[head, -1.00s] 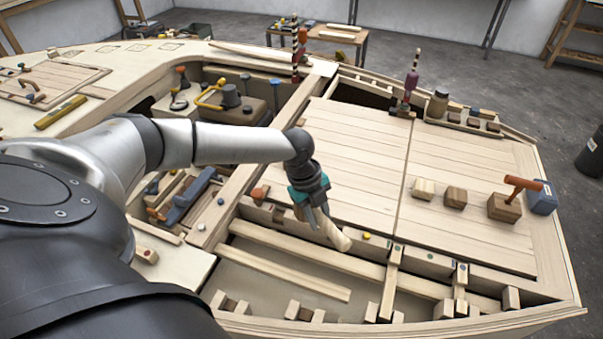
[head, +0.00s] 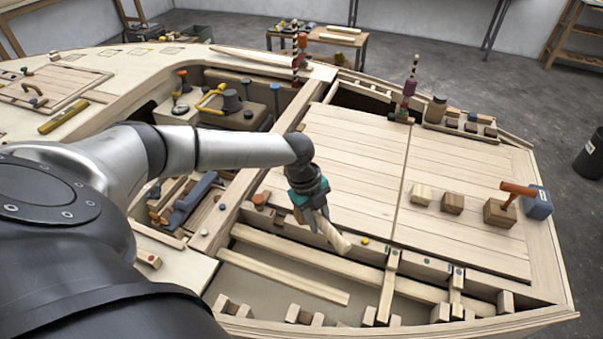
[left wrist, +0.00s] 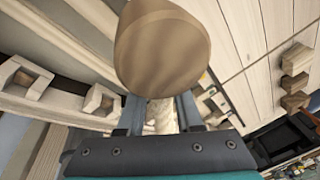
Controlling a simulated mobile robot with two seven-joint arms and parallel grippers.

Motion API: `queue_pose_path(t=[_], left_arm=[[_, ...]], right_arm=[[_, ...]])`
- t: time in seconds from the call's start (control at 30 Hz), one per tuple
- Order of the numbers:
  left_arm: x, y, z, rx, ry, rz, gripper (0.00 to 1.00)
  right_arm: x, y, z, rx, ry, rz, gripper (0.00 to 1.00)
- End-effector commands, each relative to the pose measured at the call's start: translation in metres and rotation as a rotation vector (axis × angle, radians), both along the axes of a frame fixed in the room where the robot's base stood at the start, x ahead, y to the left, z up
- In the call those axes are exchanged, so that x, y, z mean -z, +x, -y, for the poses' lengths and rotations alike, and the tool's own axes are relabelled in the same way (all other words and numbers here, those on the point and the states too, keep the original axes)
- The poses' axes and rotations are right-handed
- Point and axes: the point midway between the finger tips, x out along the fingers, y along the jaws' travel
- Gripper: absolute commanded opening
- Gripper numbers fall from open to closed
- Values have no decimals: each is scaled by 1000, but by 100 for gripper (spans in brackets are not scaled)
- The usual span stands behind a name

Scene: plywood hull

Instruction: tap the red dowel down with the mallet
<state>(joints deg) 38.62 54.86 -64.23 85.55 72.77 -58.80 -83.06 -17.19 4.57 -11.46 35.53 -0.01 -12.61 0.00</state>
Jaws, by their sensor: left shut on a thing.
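My left gripper (head: 316,212) is above the front edge of the plank deck. It is shut on the handle of the pale wooden mallet (head: 335,238), whose head hangs toward the lower right. In the left wrist view the round tan mallet head (left wrist: 162,48) fills the top middle, beyond the fingers (left wrist: 160,115). A short orange-red peg top, which looks like the red dowel (head: 259,200), stands on the beam left of the gripper, apart from the mallet. I cannot tell how far it stands out. My right gripper is not in view.
A yellow dot (head: 365,241) marks the beam right of the mallet. Open bays with cleats (head: 290,275) lie below it. Wooden blocks (head: 452,203), an orange-handled block (head: 500,212) and a blue block (head: 537,203) stand on the right deck. The middle deck planks are clear.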

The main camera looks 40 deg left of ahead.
Motion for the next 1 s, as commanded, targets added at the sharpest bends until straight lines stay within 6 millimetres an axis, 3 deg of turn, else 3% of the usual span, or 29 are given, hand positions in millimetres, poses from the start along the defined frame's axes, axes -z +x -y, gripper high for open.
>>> queue_pose_path(t=[0.47,0.73,1.0], left_arm=[[-1,1,0,-1,-1,3,0],[4,1,-3,7,-55,-10,0],[2,1,-3,13,-73,-10,0]], right_arm=[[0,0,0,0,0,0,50],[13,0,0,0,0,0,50],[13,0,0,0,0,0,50]])
